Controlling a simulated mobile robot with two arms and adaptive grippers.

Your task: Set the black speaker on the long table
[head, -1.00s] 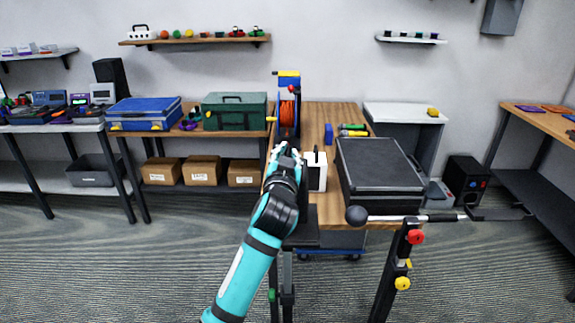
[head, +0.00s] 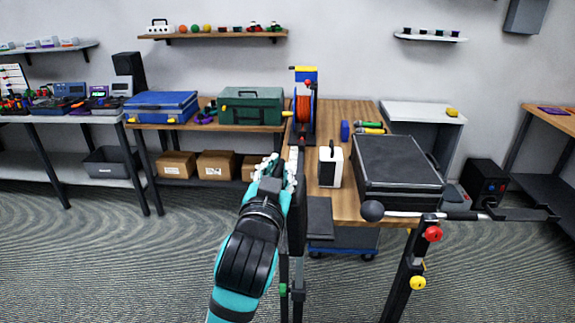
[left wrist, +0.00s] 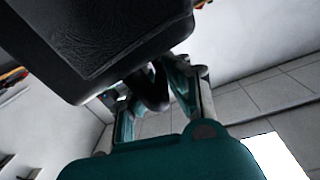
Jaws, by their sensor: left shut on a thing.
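My left gripper (head: 277,172) is at the left edge of the long wooden table (head: 345,112), beside the near part of its top. The teal fingers (left wrist: 155,100) meet the box's lower side in the left wrist view. My right gripper is not in view.
On the table are a white box (head: 331,167), a black case (head: 397,165), a cable reel (head: 304,108) and small coloured items. A dark flat panel (head: 319,218) lies at the near left. Another black box (head: 484,185) stands on the floor.

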